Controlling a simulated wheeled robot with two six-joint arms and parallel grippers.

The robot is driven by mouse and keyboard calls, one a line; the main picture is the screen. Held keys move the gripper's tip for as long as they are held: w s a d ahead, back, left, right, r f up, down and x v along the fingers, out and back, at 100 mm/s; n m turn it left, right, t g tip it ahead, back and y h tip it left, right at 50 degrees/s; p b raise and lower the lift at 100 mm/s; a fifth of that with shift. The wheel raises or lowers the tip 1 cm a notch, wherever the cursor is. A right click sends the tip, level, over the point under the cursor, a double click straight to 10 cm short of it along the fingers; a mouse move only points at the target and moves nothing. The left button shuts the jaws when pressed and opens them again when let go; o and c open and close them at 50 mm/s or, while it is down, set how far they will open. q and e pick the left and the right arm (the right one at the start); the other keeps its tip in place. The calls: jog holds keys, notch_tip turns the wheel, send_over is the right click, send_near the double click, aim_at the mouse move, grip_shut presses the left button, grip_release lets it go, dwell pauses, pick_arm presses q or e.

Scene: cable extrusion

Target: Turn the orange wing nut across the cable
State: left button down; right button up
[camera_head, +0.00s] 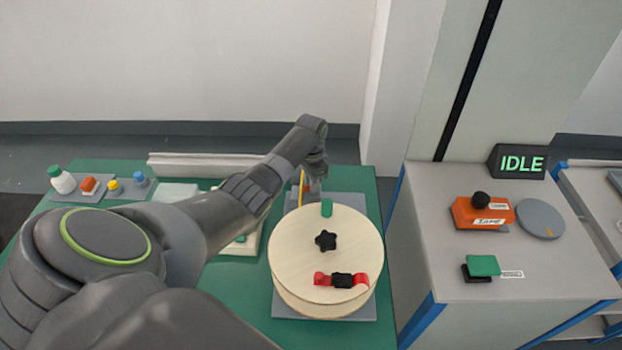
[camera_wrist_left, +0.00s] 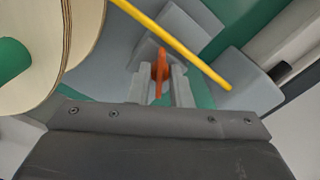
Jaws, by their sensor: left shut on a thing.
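In the left wrist view, the orange wing nut (camera_wrist_left: 160,70) sits between the fingers of my left gripper (camera_wrist_left: 162,82), which is shut on it. The yellow cable (camera_wrist_left: 180,42) runs diagonally past the wing nut, over a grey fixture (camera_wrist_left: 176,22). In the head view, my left gripper (camera_head: 314,178) reaches down behind the wooden spool (camera_head: 300,232), and a bit of the yellow cable (camera_head: 302,180) shows beside it. The wing nut is hardly visible there. My right gripper is not in view.
The spool carries a black star knob (camera_head: 326,240) and a red and black clip (camera_head: 341,280). Small bottles and parts stand on a grey tray (camera_head: 84,197) at the left. At right, a side table (camera_head: 440,270) holds an orange block (camera_head: 483,212), a grey disc (camera_head: 540,218) and an IDLE sign (camera_head: 522,162).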

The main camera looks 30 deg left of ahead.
pick_arm(q)
jog(key=m, duration=0.3)
jog(key=shift+w+r+m+p, duration=0.1)
jog(key=shift+r+m+p, duration=0.05)
jog(key=shift+m+p, duration=0.15)
jog(key=shift+m, duration=1.4)
jog(key=c, duration=1.3)
grip_release()
notch_tip(320, 180, up, 17)
jog(key=shift+r+b, duration=0.1)
jog(key=shift+b, duration=0.5)
